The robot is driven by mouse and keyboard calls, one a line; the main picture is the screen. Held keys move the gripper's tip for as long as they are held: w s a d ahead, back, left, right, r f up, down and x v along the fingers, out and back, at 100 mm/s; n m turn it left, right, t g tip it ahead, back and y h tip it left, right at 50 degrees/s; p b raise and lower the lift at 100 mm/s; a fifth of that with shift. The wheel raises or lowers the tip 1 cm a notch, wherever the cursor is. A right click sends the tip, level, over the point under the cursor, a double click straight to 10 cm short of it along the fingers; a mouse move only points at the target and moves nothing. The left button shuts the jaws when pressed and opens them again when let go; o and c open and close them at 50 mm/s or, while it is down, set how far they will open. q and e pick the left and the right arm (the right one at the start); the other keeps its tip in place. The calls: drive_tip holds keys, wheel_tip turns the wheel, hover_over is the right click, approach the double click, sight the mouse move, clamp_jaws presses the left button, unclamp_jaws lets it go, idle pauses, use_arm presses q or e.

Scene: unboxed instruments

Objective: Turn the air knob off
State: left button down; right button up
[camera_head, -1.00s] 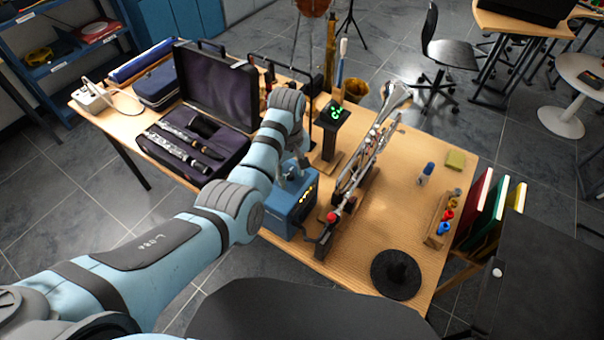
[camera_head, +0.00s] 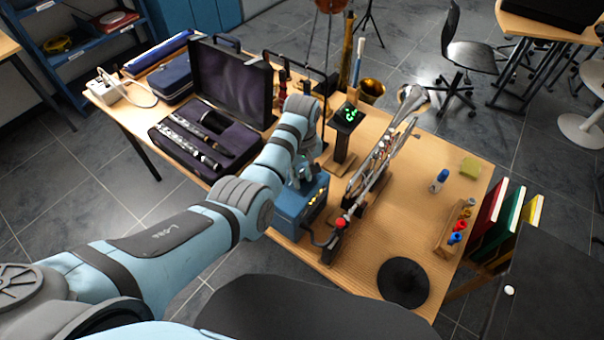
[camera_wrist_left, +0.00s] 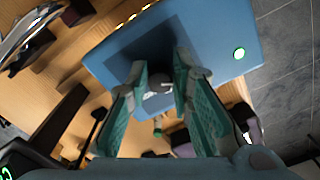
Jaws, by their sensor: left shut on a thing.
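A blue box (camera_head: 291,209) with a row of lit amber lights on its front stands on the wooden table. My left gripper (camera_head: 304,174) points down onto its top. In the left wrist view the teal fingers (camera_wrist_left: 160,74) are closed around a small pale knob (camera_wrist_left: 155,86) on the top of the blue box (camera_wrist_left: 225,25). The fingers hide most of the knob, so its turn angle cannot be read. My right gripper is not in view.
A trumpet (camera_head: 379,160) on a stand is right of the box, with a small green-lit display (camera_head: 348,114) behind it. An open instrument case (camera_head: 228,82) lies left. A black round mute (camera_head: 403,282) and a rack of coloured valves (camera_head: 456,230) are front right.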

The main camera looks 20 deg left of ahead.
use_arm(q)
drive_tip(key=m, duration=0.5)
drive_tip(key=shift+a+m, duration=0.2)
drive_tip(key=shift+m, duration=0.1)
drive_tip(key=m, duration=0.5)
drive_tip(key=shift+a+m, duration=0.2)
drive_tip(key=shift+m, duration=0.2)
drive_tip(key=c, duration=1.8)
unclamp_jaws()
drive_tip(key=shift+o, duration=1.4)
drive_tip(key=shift+w+f, duration=0.1)
